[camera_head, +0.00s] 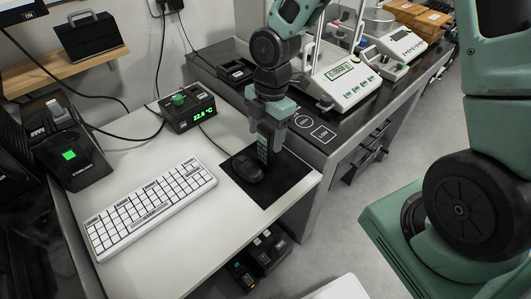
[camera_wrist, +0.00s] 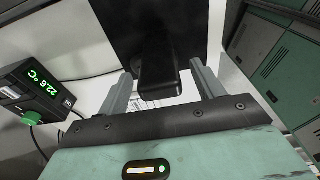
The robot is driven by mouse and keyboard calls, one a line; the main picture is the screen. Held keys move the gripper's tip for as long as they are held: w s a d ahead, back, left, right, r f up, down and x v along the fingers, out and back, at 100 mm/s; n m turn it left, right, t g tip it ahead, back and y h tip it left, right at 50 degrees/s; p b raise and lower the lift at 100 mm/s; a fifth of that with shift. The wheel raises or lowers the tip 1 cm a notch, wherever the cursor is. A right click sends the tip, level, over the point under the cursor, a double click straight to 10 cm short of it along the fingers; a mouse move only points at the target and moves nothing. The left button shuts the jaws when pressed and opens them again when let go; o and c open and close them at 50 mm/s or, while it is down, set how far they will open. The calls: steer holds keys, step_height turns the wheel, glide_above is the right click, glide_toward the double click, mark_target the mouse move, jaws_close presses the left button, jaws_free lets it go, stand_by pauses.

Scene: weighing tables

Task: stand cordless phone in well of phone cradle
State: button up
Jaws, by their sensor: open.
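In the wrist view, a dark block (camera_wrist: 158,72), seemingly the handset, lies between the open fingers (camera_wrist: 160,78), with gaps on both sides. I cannot tell whether the phone's lower end touches the mat. A low black holder (camera_head: 235,72) with a recess sits on the dark bench behind; I cannot tell for sure that it is the phone cradle.
A black mouse (camera_head: 248,168) lies just left of the phone. A white keyboard (camera_head: 150,207) and a thermometer box (camera_head: 190,112) with a green knob stand further left. A scale (camera_head: 345,82) stands on the bench at the back right. White tabletop in front is clear.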

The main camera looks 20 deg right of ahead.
step_height(320, 180, down, 2)
steer(key=shift+a+f, duration=0.1)
steer(key=c, duration=1.5)
jaws_close()
